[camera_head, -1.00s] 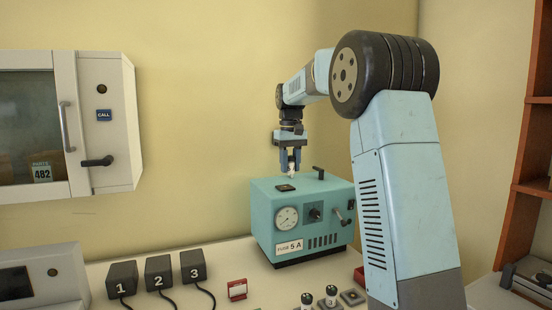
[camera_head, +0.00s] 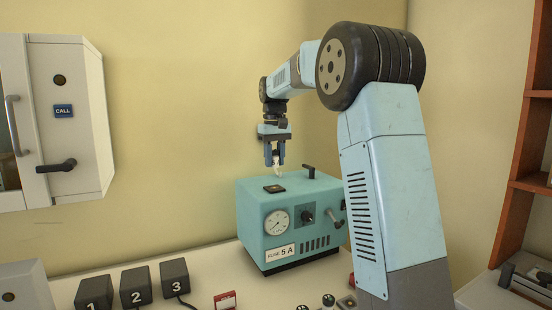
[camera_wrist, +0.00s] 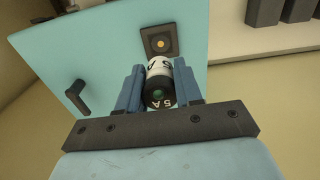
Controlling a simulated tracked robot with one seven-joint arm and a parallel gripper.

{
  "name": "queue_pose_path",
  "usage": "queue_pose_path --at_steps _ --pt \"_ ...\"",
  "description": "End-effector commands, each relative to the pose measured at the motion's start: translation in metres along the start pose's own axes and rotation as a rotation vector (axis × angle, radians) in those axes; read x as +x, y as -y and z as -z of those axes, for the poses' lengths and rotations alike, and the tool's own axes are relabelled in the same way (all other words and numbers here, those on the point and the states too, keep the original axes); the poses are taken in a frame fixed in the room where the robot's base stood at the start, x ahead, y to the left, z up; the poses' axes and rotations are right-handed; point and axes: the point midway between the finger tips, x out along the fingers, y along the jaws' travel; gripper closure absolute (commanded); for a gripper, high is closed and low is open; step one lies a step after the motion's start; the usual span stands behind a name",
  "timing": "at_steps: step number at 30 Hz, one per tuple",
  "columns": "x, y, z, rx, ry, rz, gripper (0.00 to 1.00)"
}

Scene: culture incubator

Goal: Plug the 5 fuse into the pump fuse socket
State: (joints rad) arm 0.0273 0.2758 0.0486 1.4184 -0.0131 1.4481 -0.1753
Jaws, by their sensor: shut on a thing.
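My gripper (camera_head: 275,161) is shut on a white fuse (camera_head: 279,172) with a dark end, above the teal pump box. In the wrist view the fuse (camera_wrist: 160,82) sits between the blue fingers (camera_wrist: 161,88), and its dark end reads "5 A". The teal pump box (camera_head: 263,203) carries a "FUSE 5 A" label. The small dark square socket (camera_head: 274,188) is on its top. In the wrist view the socket (camera_wrist: 158,44), with an orange-brown centre, lies just beyond the fuse. The fuse appears apart from the socket.
A dark handle (camera_head: 309,172) stands on the box top, behind and right of the gripper. A gauge (camera_head: 277,222) and lever (camera_head: 335,221) are on its front. Black numbered blocks (camera_head: 136,288), a red holder (camera_head: 225,300) and other fuses (camera_head: 328,300) are in front.

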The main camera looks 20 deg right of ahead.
Motion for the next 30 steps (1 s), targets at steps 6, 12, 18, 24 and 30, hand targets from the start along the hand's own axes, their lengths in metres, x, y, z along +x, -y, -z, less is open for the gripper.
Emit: queue_pose_path --at_steps 6,12,18,24,30 --pt "0.003 0.002 0.001 -0.003 0.0 0.0 1.0" --pt "0.016 0.002 0.0 -0.003 0.002 0.0 1.0" --pt "0.032 0.002 0.0 -0.003 0.001 0.0 1.0" --pt "0.046 0.002 0.001 -0.002 0.001 0.0 1.0" --pt "0.056 0.002 0.0 -0.002 0.001 0.0 1.0"
